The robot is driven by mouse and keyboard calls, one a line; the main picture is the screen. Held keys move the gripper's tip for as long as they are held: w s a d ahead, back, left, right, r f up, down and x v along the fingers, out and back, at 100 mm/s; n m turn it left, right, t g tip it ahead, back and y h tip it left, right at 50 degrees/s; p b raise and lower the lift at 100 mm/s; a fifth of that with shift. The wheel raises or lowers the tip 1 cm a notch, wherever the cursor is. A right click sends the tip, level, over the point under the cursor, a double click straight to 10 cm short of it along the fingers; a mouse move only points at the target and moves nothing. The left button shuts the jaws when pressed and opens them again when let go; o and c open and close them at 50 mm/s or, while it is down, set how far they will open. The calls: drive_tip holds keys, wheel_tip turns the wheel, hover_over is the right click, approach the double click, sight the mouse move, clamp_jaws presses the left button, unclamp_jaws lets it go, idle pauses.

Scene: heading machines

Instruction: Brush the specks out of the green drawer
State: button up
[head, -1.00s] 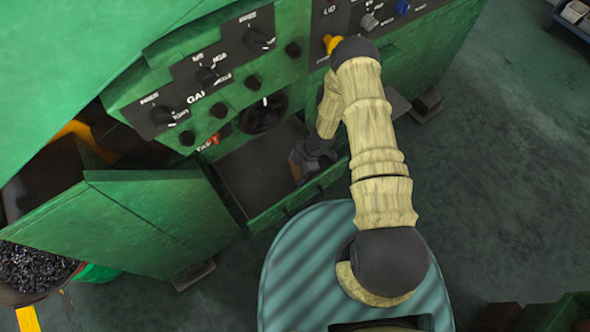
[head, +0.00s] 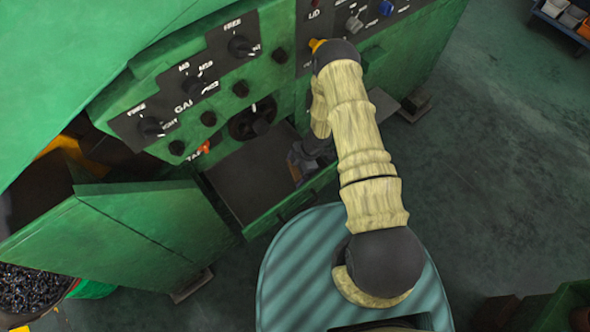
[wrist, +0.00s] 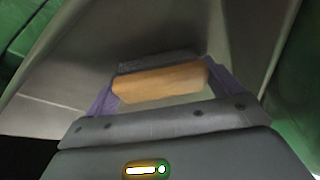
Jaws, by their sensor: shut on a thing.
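The green drawer (head: 290,205) stands pulled out of the lower front of the green machine, and its inside is dark grey. In the wrist view the grey drawer floor (wrist: 55,75) lies beyond my gripper. My gripper (wrist: 162,88) is shut on a brush, with a finger at each end of its wooden handle (wrist: 158,84). A dark grey bristle strip (wrist: 158,62) shows along the handle's far side. In the head view my gripper (head: 303,160) is at the drawer's right end, partly hidden by my arm, and the brush cannot be made out. I cannot make out any specks.
A control panel (head: 190,85) with several knobs overhangs the drawer. An open green door (head: 130,225) stands left of it. A bin of dark small parts (head: 30,285) is at the lower left. Open floor (head: 480,150) lies to the right.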

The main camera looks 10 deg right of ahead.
sight(262, 197)
drive_tip(key=shift+s+a, duration=0.45)
drive_tip(key=shift+a, duration=0.3)
drive_tip(key=shift+s+a, duration=0.45)
drive_tip(key=shift+a, duration=0.3)
drive_tip(key=shift+s+a+f+b, duration=0.1)
drive_tip(key=shift+s+a+b, duration=0.35)
drive_tip(key=shift+a, duration=0.3)
drive_tip(key=shift+s+a+f+b, duration=0.1)
drive_tip(key=shift+s+a+b, duration=0.15)
drive_tip(key=shift+s+a, duration=0.4)
drive_tip(key=shift+s+a, duration=0.15)
drive_tip(key=shift+a, duration=0.25)
drive_tip(key=shift+s+a+r+b, duration=0.1)
drive_tip(key=shift+s+a+b, duration=0.4)
drive_tip(key=shift+a, duration=0.55)
drive_tip(key=shift+s+a, duration=0.1)
drive_tip(key=shift+s+a+r, duration=0.1)
drive_tip(key=shift+s+a, duration=0.3)
drive_tip(key=shift+a, duration=0.3)
drive_tip(key=shift+s+a+r, duration=0.1)
drive_tip(key=shift+s+a, duration=0.3)
drive_tip(key=shift+a, duration=0.25)
